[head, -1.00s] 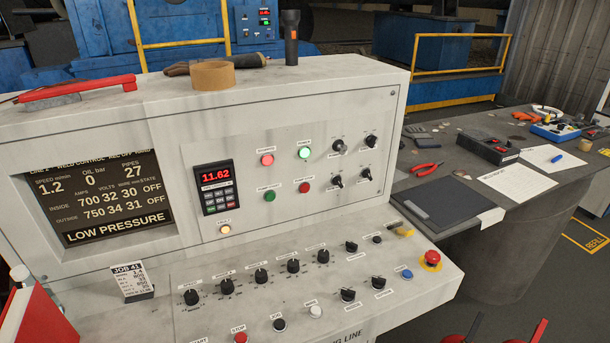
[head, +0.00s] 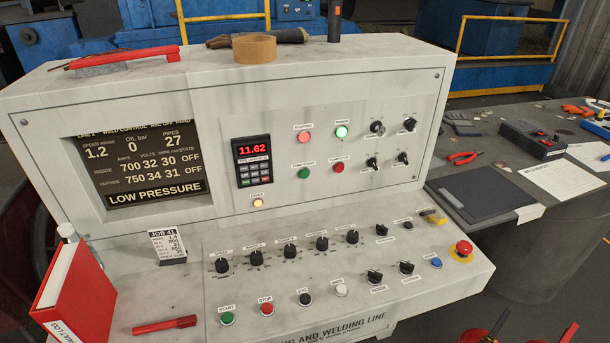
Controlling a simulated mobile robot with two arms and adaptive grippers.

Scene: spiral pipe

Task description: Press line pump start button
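The console's upright panel (head: 231,110) has a green button (head: 303,173) under a small label that seems to read pump start, though the print is too small to be sure. A red button (head: 337,168) sits just right of it. Another green button (head: 227,318), labelled START, is on the sloping desk, beside a red STOP button (head: 266,309). The screen (head: 140,175) reads LOW PRESSURE and oil 0 bar. I see neither gripper clearly.
A tape roll (head: 254,48) sits on top. Unidentified red-and-black parts (head: 570,335) show at bottom right.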

